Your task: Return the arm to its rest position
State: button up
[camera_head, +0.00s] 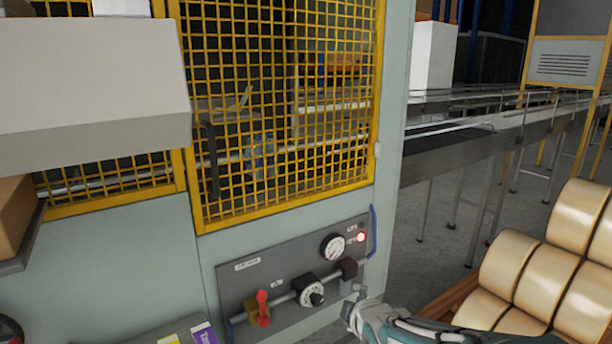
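My arm reaches in from the bottom right edge in the head view. Its end, my gripper (352,308), is at the lower right corner of the grey control panel (236,291). It is close to the panel's black fitting on the pipe; I cannot tell whether it touches. The fingers are small and partly cut off, so their opening is unclear. The panel carries a red-handled valve (262,308), a black and white dial knob (309,291) and a round gauge (333,247).
A yellow mesh door (283,219) on the machine stands above the panel. Several tan rolls (549,275) are stacked on the right, close to my arm. A conveyor (470,143) runs behind. A grey box-shaped cover (90,90) juts out at the upper left.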

jog(key=s+d+r+m+g, duration=0.1)
jog(key=s+d+m+g, duration=0.2)
jog(key=s+m, duration=0.4)
jog(key=s+d+r+m+g+h, duration=0.1)
jog(key=s+m, duration=0.7)
jog(key=s, duration=0.9)
jog(key=shift+d+r+g+h, duration=0.3)
jog(key=shift+d+r+g, duration=0.15)
jog(key=shift+d+g, duration=0.6)
